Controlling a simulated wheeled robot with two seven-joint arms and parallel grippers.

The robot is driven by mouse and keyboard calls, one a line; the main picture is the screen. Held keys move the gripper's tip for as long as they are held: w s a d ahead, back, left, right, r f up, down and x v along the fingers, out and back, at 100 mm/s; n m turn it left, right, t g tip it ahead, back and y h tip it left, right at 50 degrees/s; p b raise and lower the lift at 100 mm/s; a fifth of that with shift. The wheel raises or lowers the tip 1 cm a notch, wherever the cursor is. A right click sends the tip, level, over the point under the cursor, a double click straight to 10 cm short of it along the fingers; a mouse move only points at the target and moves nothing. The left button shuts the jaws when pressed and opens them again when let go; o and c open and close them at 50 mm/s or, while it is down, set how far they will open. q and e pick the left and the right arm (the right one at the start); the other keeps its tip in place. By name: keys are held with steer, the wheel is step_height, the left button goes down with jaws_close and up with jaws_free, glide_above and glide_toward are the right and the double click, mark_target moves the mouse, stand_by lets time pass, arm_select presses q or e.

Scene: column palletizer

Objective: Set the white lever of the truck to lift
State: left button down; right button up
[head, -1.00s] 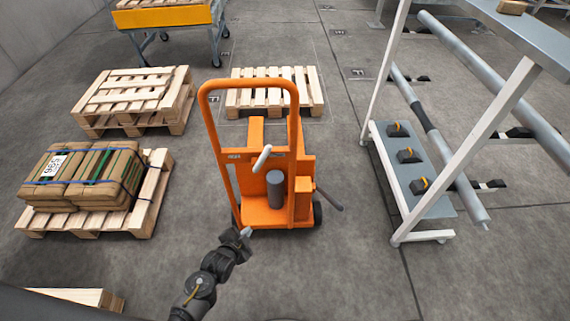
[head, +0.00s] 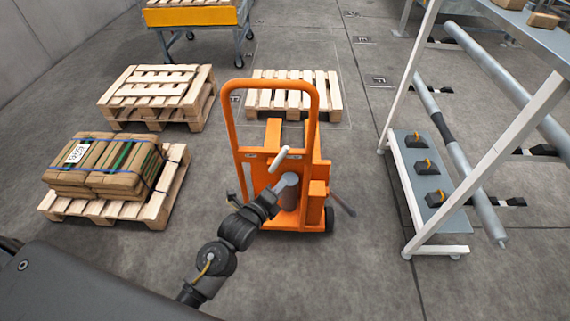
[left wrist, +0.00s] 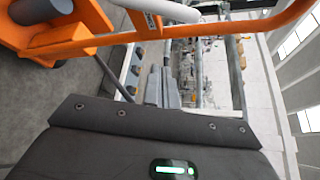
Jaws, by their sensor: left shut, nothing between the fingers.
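The orange truck (head: 305,172) stands on the floor in the middle of the head view, its tall handle frame toward me. Its white lever (head: 279,159) is a short pale rod inside the frame, tilted with its upper end to the right. My left gripper (head: 284,187) is shut and empty, just below the lever and in front of the truck's grey cylinder. In the left wrist view, the closed fingers (left wrist: 163,90) point toward the pale lever (left wrist: 150,22) and the orange frame (left wrist: 200,33). I cannot tell whether they touch. My right gripper is out of view.
A pallet with strapped brown sacks (head: 100,165) and a stack of empty pallets (head: 160,95) stand to the left. Another pallet (head: 295,92) lies behind the truck. A white-framed rack (head: 480,145) with a grey shelf stands to the right.

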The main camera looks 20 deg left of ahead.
mark_target(278, 160)
arm_select(q)
steer(key=w+a+p, duration=0.1)
steer(key=w+p, duration=0.1)
steer(key=w, duration=0.7)
steer(key=shift+w+a+f, duration=0.15)
steer(key=shift+w+f, duration=0.05)
steer(key=shift+f, duration=0.05)
stand_by(0.4)
